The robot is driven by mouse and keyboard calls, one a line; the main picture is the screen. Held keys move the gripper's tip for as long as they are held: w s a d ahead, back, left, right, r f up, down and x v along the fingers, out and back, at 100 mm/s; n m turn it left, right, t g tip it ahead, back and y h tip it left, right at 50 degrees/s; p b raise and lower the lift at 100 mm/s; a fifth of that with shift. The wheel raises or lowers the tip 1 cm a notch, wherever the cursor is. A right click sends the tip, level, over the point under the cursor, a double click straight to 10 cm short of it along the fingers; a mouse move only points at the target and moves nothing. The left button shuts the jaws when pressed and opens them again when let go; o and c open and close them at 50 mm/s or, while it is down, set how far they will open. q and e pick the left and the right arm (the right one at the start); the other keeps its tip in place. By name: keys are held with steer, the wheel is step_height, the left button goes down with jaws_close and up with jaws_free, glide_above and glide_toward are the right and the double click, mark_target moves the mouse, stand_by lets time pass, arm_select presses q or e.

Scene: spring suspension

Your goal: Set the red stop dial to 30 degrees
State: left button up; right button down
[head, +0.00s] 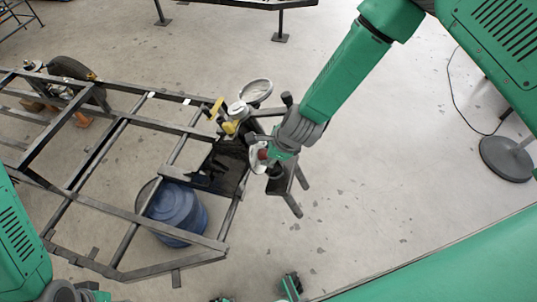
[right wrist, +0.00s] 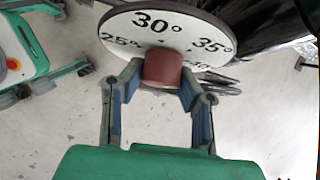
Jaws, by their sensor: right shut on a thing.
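The red stop dial's knob (right wrist: 163,68) stands out from a round white plate (right wrist: 190,25) in the right wrist view. The plate has black marks including 25°, 30° and 35°; 30° is at the top, above the knob. My right gripper (right wrist: 164,82) is shut on the red knob, a finger on each side. In the head view my right gripper (head: 268,160) is at the frame's right corner, with the knob (head: 263,154) small and partly covered.
A dark metal frame (head: 125,118) fills the left of the head view. A blue barrel (head: 178,208) stands within it. A yellow part (head: 229,127) and a round pale part (head: 256,91) are close to my right gripper. Open floor lies to the right.

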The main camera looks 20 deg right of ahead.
steer(key=n+t+b, duration=0.1)
steer(key=n+t+h+b, duration=0.1)
steer(key=n+t, duration=0.1)
steer(key=shift+w+a, duration=0.2)
steer(key=n+t+b, duration=0.2)
steer(key=t+b, duration=0.1)
steer(key=shift+n, duration=0.4)
steer(key=n+t+b, duration=0.4)
steer(key=shift+s+f, duration=0.15)
steer(key=shift+s+n+t+y+b, duration=0.15)
steer(key=shift+n+t+y+b, duration=1.1)
steer(key=shift+n, duration=0.75)
steer(key=shift+s+f, duration=0.1)
steer(key=c, duration=1.3)
jaws_free()
steer(key=shift+o, duration=0.6)
steer(key=shift+a, duration=0.1)
steer(key=shift+r, duration=0.2)
